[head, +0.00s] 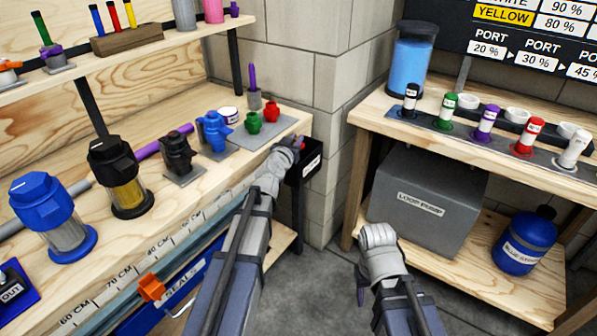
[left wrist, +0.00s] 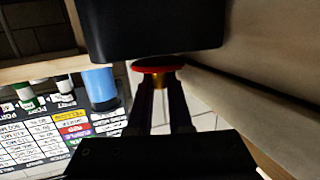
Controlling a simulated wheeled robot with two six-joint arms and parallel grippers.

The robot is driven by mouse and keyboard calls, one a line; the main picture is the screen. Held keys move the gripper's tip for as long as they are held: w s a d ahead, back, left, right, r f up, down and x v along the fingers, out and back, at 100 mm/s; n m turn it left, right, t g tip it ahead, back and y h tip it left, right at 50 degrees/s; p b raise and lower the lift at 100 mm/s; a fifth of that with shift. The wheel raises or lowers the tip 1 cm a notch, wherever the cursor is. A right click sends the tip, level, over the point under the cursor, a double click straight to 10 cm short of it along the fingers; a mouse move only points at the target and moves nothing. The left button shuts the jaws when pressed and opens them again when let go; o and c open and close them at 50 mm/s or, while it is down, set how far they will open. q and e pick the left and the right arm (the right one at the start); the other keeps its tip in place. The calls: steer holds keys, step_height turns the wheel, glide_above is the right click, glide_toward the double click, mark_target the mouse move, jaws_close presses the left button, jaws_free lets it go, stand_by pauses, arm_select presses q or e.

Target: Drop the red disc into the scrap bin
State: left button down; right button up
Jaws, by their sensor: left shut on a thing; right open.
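In the left wrist view, a red disc (left wrist: 158,69) with a brass-coloured stem below it sits between the fingertips of my left gripper (left wrist: 160,90), which is shut on it. In the head view, my left gripper (head: 290,145) is at the right end of the left workbench, beside the black scrap bin (head: 306,165). Only a small bit of red shows at the fingertips there. The bin's label is too small to read, and its inside is mostly hidden. My right gripper (head: 362,285) hangs empty above the floor in front of the right bench; it is open.
The left bench (head: 160,165) carries filter housings, small red and green pots and a purple rod. The right bench (head: 365,115) holds a row of coloured bottles and a blue jar (head: 409,65). A grey pump box (head: 425,200) and a blue tank (head: 524,245) stand on its lower shelf.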

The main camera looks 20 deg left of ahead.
arm_select(q)
steer(key=shift+f, duration=0.6)
arm_select(e)
steer(key=shift+f, duration=0.6)
arm_select(q)
steer(key=shift+r, duration=0.1)
steer(key=c, duration=0.8)
jaws_free()
steer(key=shift+o, duration=0.2)
steer(key=shift+s+a, duration=0.1)
steer(key=s+r, duration=0.1)
steer(key=s, duration=0.6)
steer(key=shift+s+p, duration=0.35)
steer(key=shift+p, duration=0.1)
arm_select(e)
steer(key=shift+r, duration=0.65)
steer(key=shift+s, duration=0.1)
